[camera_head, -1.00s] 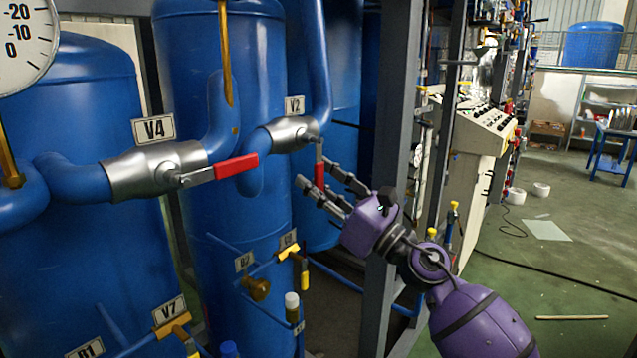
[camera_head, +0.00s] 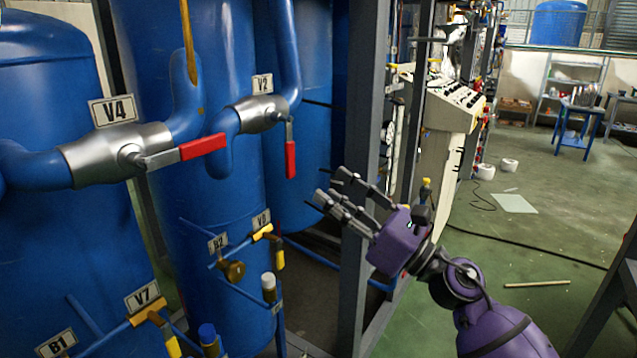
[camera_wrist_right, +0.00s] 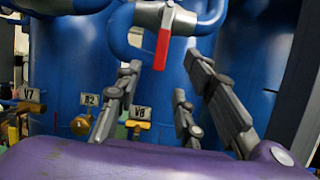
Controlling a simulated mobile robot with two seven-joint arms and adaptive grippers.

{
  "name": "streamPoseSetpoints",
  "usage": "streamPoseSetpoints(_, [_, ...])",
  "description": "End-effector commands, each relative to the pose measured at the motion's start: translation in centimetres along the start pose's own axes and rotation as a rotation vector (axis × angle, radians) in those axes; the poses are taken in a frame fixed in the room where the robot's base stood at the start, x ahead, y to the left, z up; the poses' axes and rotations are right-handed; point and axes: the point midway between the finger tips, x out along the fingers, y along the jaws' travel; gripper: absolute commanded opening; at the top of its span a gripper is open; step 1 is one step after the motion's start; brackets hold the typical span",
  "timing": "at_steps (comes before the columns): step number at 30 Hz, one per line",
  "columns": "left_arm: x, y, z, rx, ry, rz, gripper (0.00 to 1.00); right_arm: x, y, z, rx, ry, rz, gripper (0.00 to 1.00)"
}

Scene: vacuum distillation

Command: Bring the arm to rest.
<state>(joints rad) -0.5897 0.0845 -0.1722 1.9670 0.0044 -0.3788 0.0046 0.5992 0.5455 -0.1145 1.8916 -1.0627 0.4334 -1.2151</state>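My right gripper (camera_head: 335,200), with a purple body and grey fingers, is in the middle of the head view with its fingers spread and nothing between them. It is apart from the red handle of valve V2 (camera_head: 290,160), to the right of it and lower. That handle hangs down from the silver valve V2 (camera_head: 262,113). In the right wrist view the open fingers (camera_wrist_right: 155,110) point toward the tanks, and the red handle (camera_wrist_right: 162,50) shows beyond them, above the gap. My left gripper is not in view.
Blue tanks (camera_head: 215,200) with pipes fill the left. Valve V4 (camera_head: 115,155) has its red handle (camera_head: 202,147) roughly level. A grey frame post (camera_head: 362,120) stands just behind my right gripper. A control console (camera_head: 455,105) is farther back. Green floor (camera_head: 540,240) is open at the right.

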Motion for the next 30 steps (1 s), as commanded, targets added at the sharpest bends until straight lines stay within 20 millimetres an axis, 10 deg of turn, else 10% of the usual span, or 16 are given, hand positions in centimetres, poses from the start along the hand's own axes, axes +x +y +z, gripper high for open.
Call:
streamPoseSetpoints(17, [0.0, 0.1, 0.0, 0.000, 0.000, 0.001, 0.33, -0.6, -0.7, 0.5, 0.112, -0.021, -0.030, 0.36])
streamPoseSetpoints(23, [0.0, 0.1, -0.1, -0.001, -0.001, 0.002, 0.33, -1.8, -4.0, 1.4, 0.663, -0.183, -0.167, 0.36])
streamPoseSetpoints(30, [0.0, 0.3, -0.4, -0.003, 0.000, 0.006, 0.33, -10.4, -7.0, -8.0, 1.438, -0.405, -0.463, 0.36])
